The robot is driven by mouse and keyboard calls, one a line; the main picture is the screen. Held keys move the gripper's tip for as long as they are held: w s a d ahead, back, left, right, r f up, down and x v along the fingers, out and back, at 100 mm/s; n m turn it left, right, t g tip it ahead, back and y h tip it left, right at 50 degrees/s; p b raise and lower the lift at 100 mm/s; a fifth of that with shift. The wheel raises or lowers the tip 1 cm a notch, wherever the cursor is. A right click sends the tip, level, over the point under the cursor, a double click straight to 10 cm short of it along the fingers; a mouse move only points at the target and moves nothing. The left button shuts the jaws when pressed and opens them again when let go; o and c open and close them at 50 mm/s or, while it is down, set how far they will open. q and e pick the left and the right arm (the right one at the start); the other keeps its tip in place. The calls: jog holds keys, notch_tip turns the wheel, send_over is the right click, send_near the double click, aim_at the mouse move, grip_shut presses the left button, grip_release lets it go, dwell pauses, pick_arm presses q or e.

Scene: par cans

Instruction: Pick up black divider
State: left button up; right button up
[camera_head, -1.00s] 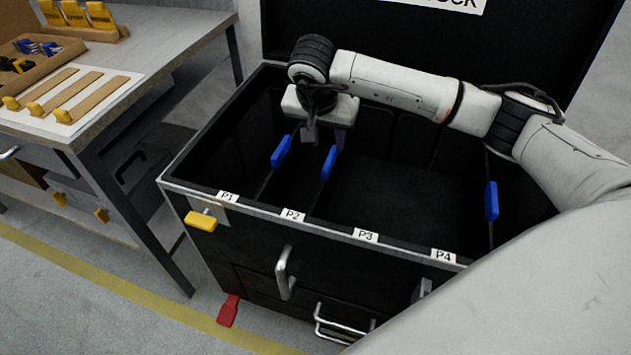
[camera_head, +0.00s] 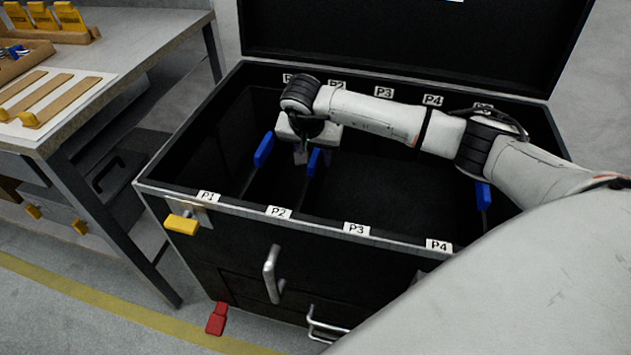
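Black dividers stand inside the black case (camera_head: 245,212), each with a blue grip tab on top. The left blue tab (camera_head: 264,149) is near P1 and P2, the middle blue tab (camera_head: 316,163) is to its right, and the right blue tab (camera_head: 484,195) is near P4. The panels are dark and hard to tell from the case interior. My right gripper (camera_head: 312,158) points down at the middle tab, with its fingers apart on either side of it. The tab's top is partly hidden, and contact cannot be told. My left gripper is not in view.
The case lid (camera_head: 400,40) stands open behind. P labels run along the front and back rims. A yellow latch (camera_head: 182,224) and a silver handle (camera_head: 271,273) stick out in front. A workbench (camera_head: 130,90) with wooden strips is at the left.

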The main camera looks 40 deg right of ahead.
jog(key=shift+f, duration=0.25)
dwell(0.6)
jog(key=shift+c, duration=0.2)
grip_shut()
